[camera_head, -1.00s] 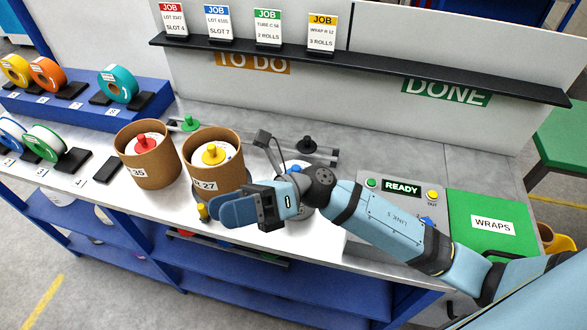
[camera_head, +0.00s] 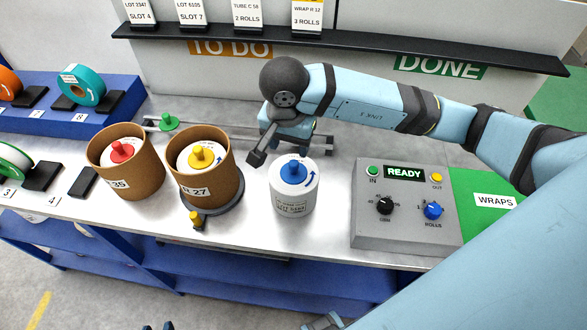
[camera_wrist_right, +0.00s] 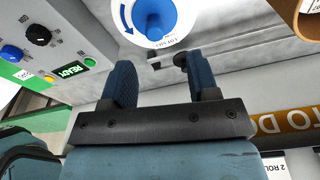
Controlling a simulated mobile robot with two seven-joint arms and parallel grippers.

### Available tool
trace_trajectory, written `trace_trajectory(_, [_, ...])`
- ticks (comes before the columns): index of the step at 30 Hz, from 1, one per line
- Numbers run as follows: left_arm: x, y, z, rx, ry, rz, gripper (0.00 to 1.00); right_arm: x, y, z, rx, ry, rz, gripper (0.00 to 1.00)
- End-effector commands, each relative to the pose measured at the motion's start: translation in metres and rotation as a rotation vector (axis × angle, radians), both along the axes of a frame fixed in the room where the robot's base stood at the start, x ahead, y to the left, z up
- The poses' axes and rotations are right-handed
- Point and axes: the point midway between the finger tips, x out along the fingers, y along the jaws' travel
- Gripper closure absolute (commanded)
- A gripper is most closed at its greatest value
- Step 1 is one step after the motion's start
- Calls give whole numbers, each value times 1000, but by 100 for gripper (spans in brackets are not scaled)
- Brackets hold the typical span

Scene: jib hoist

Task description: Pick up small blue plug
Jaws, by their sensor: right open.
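The small blue plug (camera_head: 293,172) sits upright in the top of a white roll (camera_head: 292,197) on the bench. In the right wrist view, the blue plug (camera_wrist_right: 155,16) and the white roll (camera_wrist_right: 124,22) are at the top edge, partly cut off, beyond my fingertips. My right gripper (camera_wrist_right: 160,80) is open and empty there, its two blue fingers apart.
Two brown tubes (camera_head: 104,178) (camera_head: 236,190) with red and yellow plugs stand to the left. A green plug (camera_head: 168,120) is on the back rail. A grey control box (camera_head: 375,235) with a blue knob (camera_head: 433,210) stands to the right. The bench front near the roll is clear.

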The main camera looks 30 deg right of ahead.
Motion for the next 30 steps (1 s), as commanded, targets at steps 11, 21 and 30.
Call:
trace_trajectory(11, [1,1,9,2,-2,1,60,0,-4,-36,2,4,-2,45])
trace_trajectory(21, [2,2,24,3,-8,0,60,-2,-9,-77,3,1,-3,45])
trace_trajectory(30, [2,3,22,5,-7,3,60,-1,-10,-81,3,0,-1,52])
